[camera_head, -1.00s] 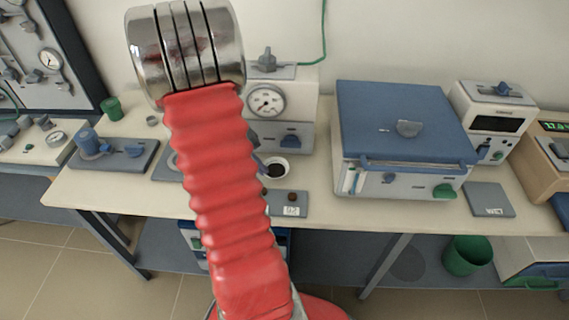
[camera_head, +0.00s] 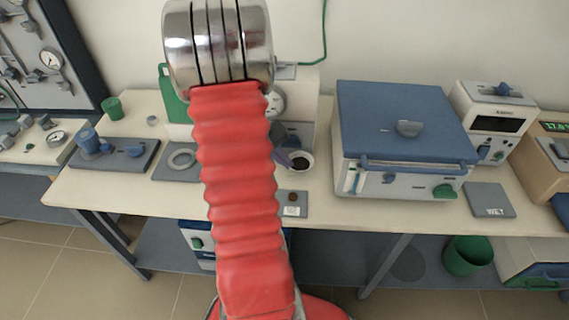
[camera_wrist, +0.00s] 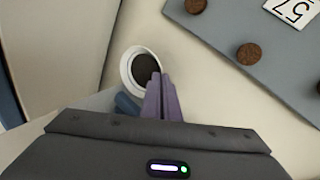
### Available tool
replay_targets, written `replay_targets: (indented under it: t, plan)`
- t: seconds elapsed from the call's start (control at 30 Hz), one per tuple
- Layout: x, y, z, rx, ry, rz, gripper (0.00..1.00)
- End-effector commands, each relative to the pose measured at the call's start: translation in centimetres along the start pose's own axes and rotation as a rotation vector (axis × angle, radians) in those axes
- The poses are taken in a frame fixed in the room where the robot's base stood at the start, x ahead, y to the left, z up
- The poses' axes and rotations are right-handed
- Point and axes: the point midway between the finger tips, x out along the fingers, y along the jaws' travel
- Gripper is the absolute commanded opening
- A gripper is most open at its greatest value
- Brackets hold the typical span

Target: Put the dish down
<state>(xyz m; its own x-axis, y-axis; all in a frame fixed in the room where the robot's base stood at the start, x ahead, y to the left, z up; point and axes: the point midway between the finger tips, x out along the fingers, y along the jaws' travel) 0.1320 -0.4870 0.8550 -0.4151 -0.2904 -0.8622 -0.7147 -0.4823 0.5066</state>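A small white dish (camera_head: 307,165) with dark contents is at the middle of the bench, left of the blue-lidded box furnace. It also shows in the wrist view (camera_wrist: 129,69), upright, with its inside dark. My gripper (camera_wrist: 160,84) has its purple fingers close together, with the tips at the dish's rim. In the head view my gripper (camera_head: 287,158) is partly hidden behind my red arm, with the dish at its tip. The dish seems held just above the bench, but the gap is hard to judge.
A grey plate (camera_head: 291,211) with a number label and brown discs lies nearer the bench's front edge; it shows in the wrist view (camera_wrist: 225,32). The furnace (camera_head: 400,125) stands to the right. A grey plate marked WET (camera_head: 490,200) lies beyond it. A grey plate with a white ring (camera_head: 181,160) is left.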

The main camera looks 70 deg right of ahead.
Motion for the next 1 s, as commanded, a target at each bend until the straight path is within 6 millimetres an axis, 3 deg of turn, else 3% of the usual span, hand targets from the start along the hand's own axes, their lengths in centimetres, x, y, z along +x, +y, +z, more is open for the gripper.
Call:
replay_targets:
  t: [0.1,0.47,0.77,1.0]
  plan:
    - [0.87,-0.7,0.02,-0.003,-0.001,0.0,0.0]
    - [1.09,-0.83,0.01,-0.001,0.0,0.0,0.0]
    - [1.1,-0.86,0.01,0.0,0.0,0.0,0.21]
    - [1.06,-0.86,0.0,-0.001,0.0,-0.001,0.21]
